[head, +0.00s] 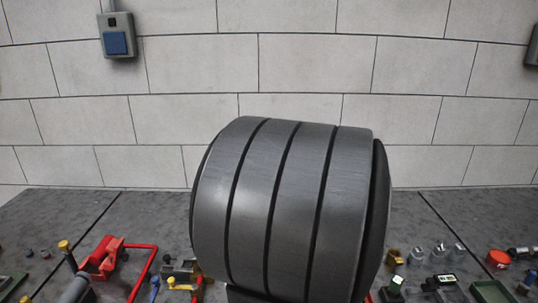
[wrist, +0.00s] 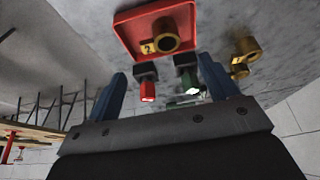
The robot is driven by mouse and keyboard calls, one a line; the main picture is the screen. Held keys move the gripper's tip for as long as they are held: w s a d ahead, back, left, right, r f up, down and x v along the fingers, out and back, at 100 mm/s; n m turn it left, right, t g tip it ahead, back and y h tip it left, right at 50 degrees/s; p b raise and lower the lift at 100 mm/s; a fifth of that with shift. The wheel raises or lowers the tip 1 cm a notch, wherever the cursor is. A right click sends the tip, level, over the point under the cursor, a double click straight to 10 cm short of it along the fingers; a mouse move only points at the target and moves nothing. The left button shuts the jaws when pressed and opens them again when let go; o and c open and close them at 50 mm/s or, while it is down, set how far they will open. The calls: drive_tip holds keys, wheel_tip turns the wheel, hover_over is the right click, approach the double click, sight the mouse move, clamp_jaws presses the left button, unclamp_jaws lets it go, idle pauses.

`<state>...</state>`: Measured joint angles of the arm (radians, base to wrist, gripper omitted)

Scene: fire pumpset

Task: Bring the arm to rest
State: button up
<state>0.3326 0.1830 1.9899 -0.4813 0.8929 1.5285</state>
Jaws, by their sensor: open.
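My gripper (wrist: 163,86) shows in the wrist view, its two blue fingers wide apart. Nothing is held between them. Beyond the fingertips is a red tray (wrist: 122,38) with a brass-coloured round fitting (wrist: 165,36) marked 2. Small dark pieces with a red end (wrist: 147,92) and a green end (wrist: 188,84) show between the fingers, apart from them as far as I can tell. My gripper does not show in the head view, where the middle of the floor is hidden.
In the head view, a red frame (head: 104,258) and yellow-topped parts stand at left. Several small fittings, a green tray (head: 490,292) and a red round piece (head: 498,259) lie at right. A grey box with a blue panel (head: 116,43) is on the block wall (head: 200,65).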

drive_tip(key=x, duration=1)
drive_tip(key=shift+d+f, duration=0.1)
drive_tip(key=shift+f, duration=0.2)
wheel_tip(320, 180, up, 5)
drive_tip(key=shift+f, duration=0.15)
drive_tip(key=s+d+r, duration=0.5)
drive_tip(key=s+r, duration=0.2)
drive_tip(key=s, duration=0.3)
drive_tip(key=w+a+f, duration=0.1)
drive_tip(key=w+f, duration=0.1)
drive_tip(key=w, duration=1.1)
drive_tip(key=w+a+f, duration=0.2)
drive_tip(key=w+f, duration=0.1)
drive_tip(key=w, duration=1.1)
